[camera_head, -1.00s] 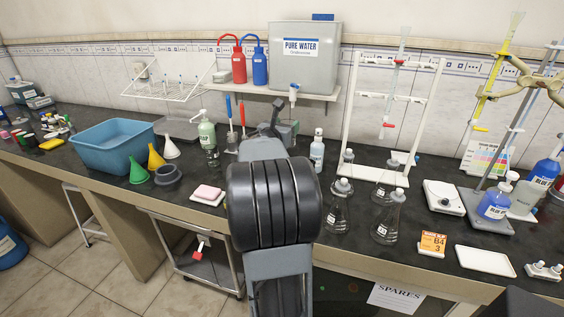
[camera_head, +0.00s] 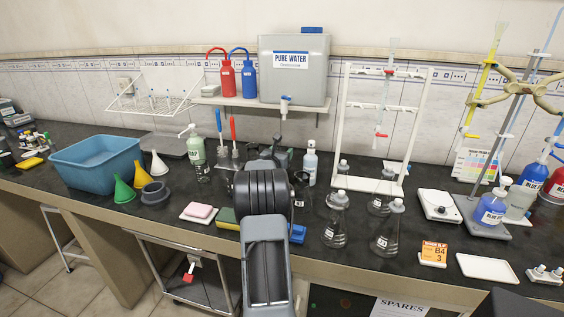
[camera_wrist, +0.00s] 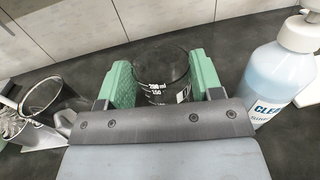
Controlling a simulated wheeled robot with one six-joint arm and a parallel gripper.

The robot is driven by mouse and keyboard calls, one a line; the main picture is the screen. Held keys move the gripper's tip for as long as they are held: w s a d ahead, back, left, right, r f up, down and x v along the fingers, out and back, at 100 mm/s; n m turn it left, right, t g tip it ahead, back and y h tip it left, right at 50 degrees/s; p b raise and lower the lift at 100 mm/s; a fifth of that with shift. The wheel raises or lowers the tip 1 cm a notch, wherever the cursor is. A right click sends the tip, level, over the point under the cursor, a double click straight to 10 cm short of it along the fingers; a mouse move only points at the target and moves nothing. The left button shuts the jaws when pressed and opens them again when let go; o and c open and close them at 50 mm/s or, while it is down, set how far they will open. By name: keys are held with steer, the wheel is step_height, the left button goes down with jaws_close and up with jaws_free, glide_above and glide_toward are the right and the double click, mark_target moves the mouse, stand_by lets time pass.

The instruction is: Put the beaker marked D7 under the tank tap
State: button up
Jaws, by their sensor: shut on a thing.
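My gripper (camera_wrist: 152,88), with green pads, is shut on a clear glass beaker (camera_wrist: 160,72) in the wrist view. The beaker shows white 200 ml and 150 marks and the edge of a white label that I cannot read. In the head view my arm hides most of the gripper and the held beaker. The grey PURE WATER tank (camera_head: 294,82) stands on a wall shelf, and its white tap (camera_head: 284,104) hangs at the shelf's front, above and behind my wrist.
A CLEAN-labelled bottle (camera_wrist: 278,80) stands close right of the gripper; glassware (camera_wrist: 48,98) is close on its left. Flasks (camera_head: 336,220) and a white rack (camera_head: 350,130) stand to the right. A blue basin (camera_head: 97,165) and funnels (camera_head: 142,176) are at left.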

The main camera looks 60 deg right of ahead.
steer(key=shift+w+d+f, duration=0.15)
steer(key=shift+d+f, duration=0.2)
steer(key=shift+f, duration=1.7)
steer(key=shift+f+b, duration=0.2)
steer(key=shift+b, duration=0.2)
steer(key=o, duration=0.9)
steer(key=shift+r, duration=0.1)
steer(key=shift+o, duration=0.2)
steer(key=shift+r+p, duration=0.15)
steer(key=shift+p, duration=0.15)
steer(key=a, duration=0.4)
steer(key=s+a, duration=0.1)
steer(key=a, duration=0.2)
steer(key=s+a+b, duration=0.1)
steer(key=a, duration=0.3)
steer(key=shift+a, duration=0.35)
